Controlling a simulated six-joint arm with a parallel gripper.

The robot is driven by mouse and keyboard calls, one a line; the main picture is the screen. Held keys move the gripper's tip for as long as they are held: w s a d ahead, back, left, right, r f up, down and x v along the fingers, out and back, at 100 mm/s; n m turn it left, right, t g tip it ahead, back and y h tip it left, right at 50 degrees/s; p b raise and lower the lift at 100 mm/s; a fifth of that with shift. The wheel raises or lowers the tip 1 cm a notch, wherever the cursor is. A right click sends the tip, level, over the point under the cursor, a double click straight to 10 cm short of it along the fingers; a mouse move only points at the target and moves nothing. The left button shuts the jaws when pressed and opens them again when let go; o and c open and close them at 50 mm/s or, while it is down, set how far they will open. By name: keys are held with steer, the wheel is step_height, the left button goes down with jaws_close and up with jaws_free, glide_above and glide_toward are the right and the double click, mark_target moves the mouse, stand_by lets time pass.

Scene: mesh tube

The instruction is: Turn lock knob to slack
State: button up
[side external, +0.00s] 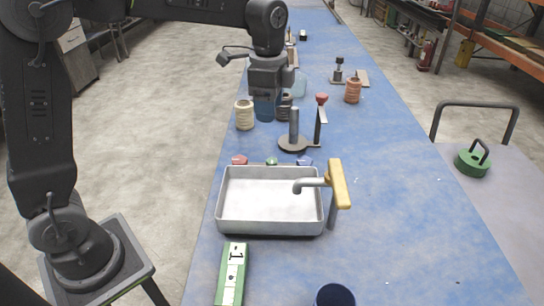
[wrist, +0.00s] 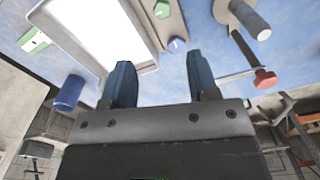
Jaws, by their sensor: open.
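In the wrist view the red knob (wrist: 265,79) is right of my fingers, at the end of a dark rod. Three small coloured knobs, red (side external: 240,160), green (side external: 271,161) and blue (side external: 305,162), sit along the tray's far edge. No label tells me which is the lock knob. My gripper (side external: 266,106) hangs left of the post stand, pointing down. In the wrist view its blue fingers (wrist: 158,64) are apart and empty.
A white-floored metal tray (side external: 222,200) stands nearer, with a yellow-handled tap (side external: 338,184) at its right. A green marked block (side external: 232,272) and a blue cup (side external: 335,295) are in front. Ribbed cylinders, beige (side external: 244,115) and orange (side external: 353,90), stand behind.

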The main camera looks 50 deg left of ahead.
mark_target(272, 160)
steer(key=f, duration=1.4)
steer(key=shift+w+f, duration=0.15)
steer(key=shift+w, duration=0.2)
steer(key=c, duration=0.9)
